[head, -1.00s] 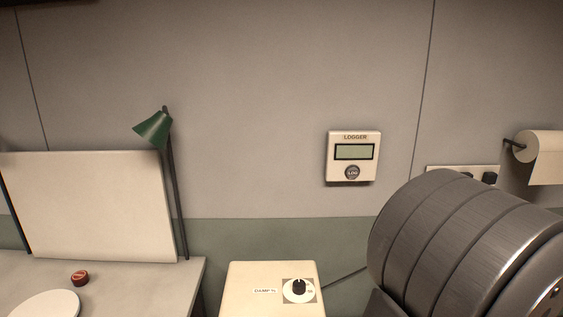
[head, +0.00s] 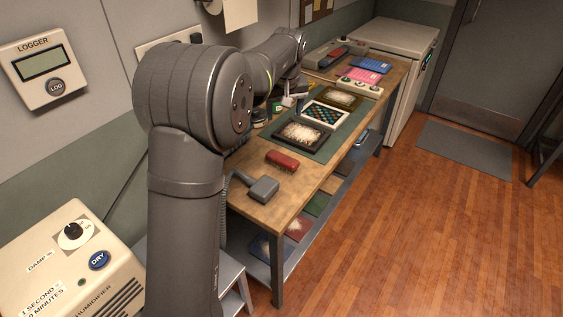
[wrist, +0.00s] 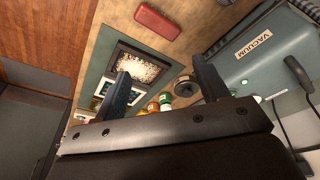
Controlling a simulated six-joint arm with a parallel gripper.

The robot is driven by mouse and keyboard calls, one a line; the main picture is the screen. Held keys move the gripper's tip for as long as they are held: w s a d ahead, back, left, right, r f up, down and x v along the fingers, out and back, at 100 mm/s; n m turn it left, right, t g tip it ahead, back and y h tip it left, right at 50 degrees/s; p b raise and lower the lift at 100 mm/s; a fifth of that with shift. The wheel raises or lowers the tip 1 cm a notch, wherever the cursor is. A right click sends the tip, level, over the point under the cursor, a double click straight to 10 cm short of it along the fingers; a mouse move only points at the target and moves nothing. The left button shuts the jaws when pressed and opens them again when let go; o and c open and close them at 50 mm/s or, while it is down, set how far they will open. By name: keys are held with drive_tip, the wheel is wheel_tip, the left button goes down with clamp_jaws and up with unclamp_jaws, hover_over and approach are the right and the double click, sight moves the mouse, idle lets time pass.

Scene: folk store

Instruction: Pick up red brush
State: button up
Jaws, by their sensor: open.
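The red brush (head: 283,162) lies flat on the wooden workbench (head: 270,210) in the head view, between a grey nozzle and a dark framed tray. It also shows in the wrist view as a red block (wrist: 157,22) at the top middle, beyond the fingertips. My gripper (wrist: 163,80) is open and empty, its two dark fingers spread over the bench with a gap from the brush.
A grey nozzle (head: 263,189) lies in front of the brush. A framed tray with white bits (head: 302,136) sits on the green mat (head: 328,152) behind it. The vacuum (wrist: 265,55) stands at the right in the wrist view. Several small jars (wrist: 165,100) show between the fingers.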

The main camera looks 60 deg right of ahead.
drive_tip(key=w+d+f+n+y, duration=0.1)
drive_tip(key=d+f+n+y, duration=0.1)
drive_tip(key=d+f+n, duration=0.35)
drive_tip(key=n, duration=0.3)
approach(283, 157)
drive_tip(key=f, duration=0.5)
drive_tip(key=shift+w+a, duration=0.25)
drive_tip(key=shift+a, duration=0.05)
drive_tip(key=shift+w+d+f, duration=0.1)
drive_tip(key=shift+w+f, duration=0.1)
drive_tip(key=shift+f, duration=0.65)
drive_tip(key=shift+w+f, duration=0.2)
drive_tip(key=shift+f, duration=0.65)
drive_tip(key=shift+w+d+f, duration=0.1)
drive_tip(key=shift+w+f, duration=0.1)
drive_tip(key=shift+f, duration=0.65)
drive_tip(key=c, duration=1.1)
drive_tip(key=shift+r, duration=0.1)
